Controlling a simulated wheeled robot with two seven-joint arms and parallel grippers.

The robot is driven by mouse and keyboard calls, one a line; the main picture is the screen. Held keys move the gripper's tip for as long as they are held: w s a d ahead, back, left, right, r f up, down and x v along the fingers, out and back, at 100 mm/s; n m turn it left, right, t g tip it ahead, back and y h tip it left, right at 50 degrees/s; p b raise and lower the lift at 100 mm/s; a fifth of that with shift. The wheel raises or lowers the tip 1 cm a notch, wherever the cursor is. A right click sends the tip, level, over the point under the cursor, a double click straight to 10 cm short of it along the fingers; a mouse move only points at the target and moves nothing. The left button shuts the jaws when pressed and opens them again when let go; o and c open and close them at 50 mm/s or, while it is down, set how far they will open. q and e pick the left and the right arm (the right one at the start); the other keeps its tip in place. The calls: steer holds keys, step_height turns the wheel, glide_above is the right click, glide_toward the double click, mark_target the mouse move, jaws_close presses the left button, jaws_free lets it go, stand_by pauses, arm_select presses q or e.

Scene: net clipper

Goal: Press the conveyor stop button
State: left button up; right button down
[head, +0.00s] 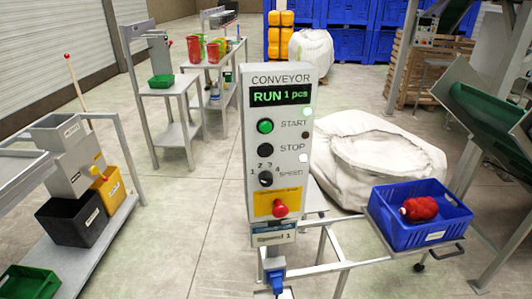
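The conveyor control panel (285,180) stands upright in the middle of the head view, facing me. Its green display (281,95) reads "RUN 1 pcs". The START button (265,126) is bright green. The STOP button (265,157) below it is black. Under that are a black SPEED knob (266,179) with numbers around it and a red mushroom button (280,209) on a yellow plate. Nothing covers the panel's face. Neither of my grippers shows in the head view.
A blue crate (440,234) with a red bundle (419,209) stands right of the panel. A white sack (370,160) lies behind it. Floor left of the panel is clear.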

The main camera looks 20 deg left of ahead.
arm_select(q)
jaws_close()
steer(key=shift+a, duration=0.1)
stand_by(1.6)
